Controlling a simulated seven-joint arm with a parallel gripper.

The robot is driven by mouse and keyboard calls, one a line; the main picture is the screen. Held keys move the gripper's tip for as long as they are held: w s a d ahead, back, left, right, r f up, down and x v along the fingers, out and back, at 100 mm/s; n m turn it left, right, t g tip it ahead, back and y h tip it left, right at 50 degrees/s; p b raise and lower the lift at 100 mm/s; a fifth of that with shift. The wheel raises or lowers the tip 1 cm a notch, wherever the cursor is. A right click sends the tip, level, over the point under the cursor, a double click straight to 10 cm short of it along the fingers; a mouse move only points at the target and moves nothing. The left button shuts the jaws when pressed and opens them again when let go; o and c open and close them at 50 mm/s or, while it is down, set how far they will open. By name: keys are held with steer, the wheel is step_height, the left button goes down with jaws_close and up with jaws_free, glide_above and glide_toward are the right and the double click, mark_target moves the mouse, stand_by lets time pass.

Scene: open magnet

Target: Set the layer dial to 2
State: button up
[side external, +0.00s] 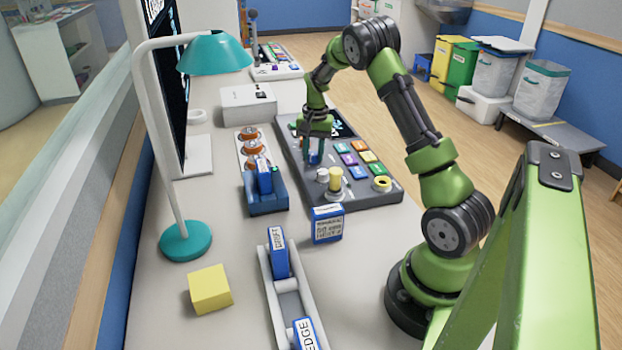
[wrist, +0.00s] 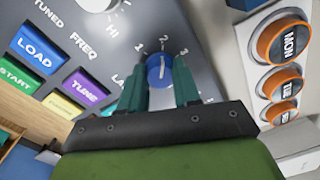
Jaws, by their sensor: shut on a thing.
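The layer dial is a small round blue knob with a white line, on the grey console (side external: 350,196). It shows in the wrist view (wrist: 160,67) and, partly hidden, in the side external view (side external: 314,158). My gripper (side external: 315,150) reaches down from above. Its two green fingers (wrist: 160,78) are shut on the dial from both sides. The label beside the dial is mostly hidden by a finger.
Orange-ringed buttons (wrist: 284,43) are on a separate white panel (wrist: 236,50). A blue block (side external: 327,224) stands before the console.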

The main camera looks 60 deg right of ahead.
mark_target(317, 155)
steer(key=shift+d+r, duration=0.1)
stand_by(0.3)
steer(key=o, duration=1.1)
steer(key=shift+c, duration=0.2)
step_height(317, 155, up, 17)
steer(key=shift+s, duration=0.3)
steer(key=shift+d, duration=0.15)
steer(key=s+a+r+n+t, duration=0.1)
steer(key=s+a, duration=0.4)
steer(key=a, duration=0.5)
steer(key=s+a+n+t+y, duration=0.1)
steer(key=s+a+n+t, duration=0.2)
steer(key=a, duration=0.7)
steer(key=s+a+r+n+t, duration=0.1)
steer(key=s+a+n+t, duration=0.1)
steer(key=s+a+n, duration=0.3)
steer(key=s+a, duration=0.3)
steer(key=a, duration=0.3)
steer(key=shift+r+t+y, duration=0.3)
steer(key=shift+t+y, duration=0.1)
